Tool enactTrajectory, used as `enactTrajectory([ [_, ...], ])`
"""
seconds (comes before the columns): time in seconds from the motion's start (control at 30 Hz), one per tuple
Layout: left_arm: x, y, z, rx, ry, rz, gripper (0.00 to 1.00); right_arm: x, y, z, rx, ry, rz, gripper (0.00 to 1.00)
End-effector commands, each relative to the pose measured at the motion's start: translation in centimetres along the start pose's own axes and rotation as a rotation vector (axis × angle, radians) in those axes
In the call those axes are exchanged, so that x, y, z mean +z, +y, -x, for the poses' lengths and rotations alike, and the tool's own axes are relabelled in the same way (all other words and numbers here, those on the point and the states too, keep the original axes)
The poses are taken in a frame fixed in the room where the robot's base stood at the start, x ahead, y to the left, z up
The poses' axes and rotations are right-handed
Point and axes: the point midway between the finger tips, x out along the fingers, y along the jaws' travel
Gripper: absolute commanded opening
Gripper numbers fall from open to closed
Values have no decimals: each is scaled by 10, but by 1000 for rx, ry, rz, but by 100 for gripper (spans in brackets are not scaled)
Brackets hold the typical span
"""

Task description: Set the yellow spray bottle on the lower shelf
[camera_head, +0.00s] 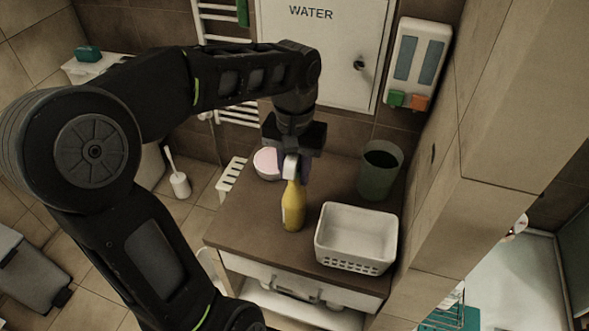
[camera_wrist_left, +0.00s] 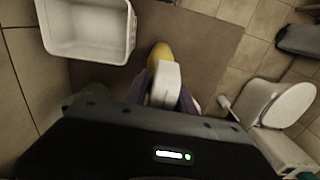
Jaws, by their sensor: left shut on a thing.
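The yellow spray bottle (camera_head: 293,206) with a white spray head stands upright on, or just above, the brown top of the cabinet; I cannot tell which. My left gripper (camera_head: 292,168) comes down from above and is shut on the bottle at its white head. In the left wrist view the white head (camera_wrist_left: 166,84) sits between the fingers, with the yellow body (camera_wrist_left: 160,54) beyond it. The lower shelf (camera_head: 310,313) shows under the cabinet top at the front, partly hidden by my arm and the cabinet. My right gripper is not in view.
A white basket (camera_head: 356,238) stands right of the bottle, and it also shows in the left wrist view (camera_wrist_left: 131,30). A green bin (camera_head: 379,172) stands behind it. A round pinkish-white item (camera_head: 267,163) is behind the bottle. The left front of the brown top (camera_head: 240,225) is clear.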

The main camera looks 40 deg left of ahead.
Motion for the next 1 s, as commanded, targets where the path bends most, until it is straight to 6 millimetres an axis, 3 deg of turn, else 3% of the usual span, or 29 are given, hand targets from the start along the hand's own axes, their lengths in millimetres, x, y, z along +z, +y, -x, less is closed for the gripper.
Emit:
enactTrajectory([
  [0.3,0,0,-1,0,-1,0,52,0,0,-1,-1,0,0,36],
  [0.67,0,0,4,0,0,0,52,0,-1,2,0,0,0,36],
  [0.87,-1,0,29,0,3,0,52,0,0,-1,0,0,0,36],
  [1.0,-1,0,58,1,4,0,52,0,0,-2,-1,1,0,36],
])
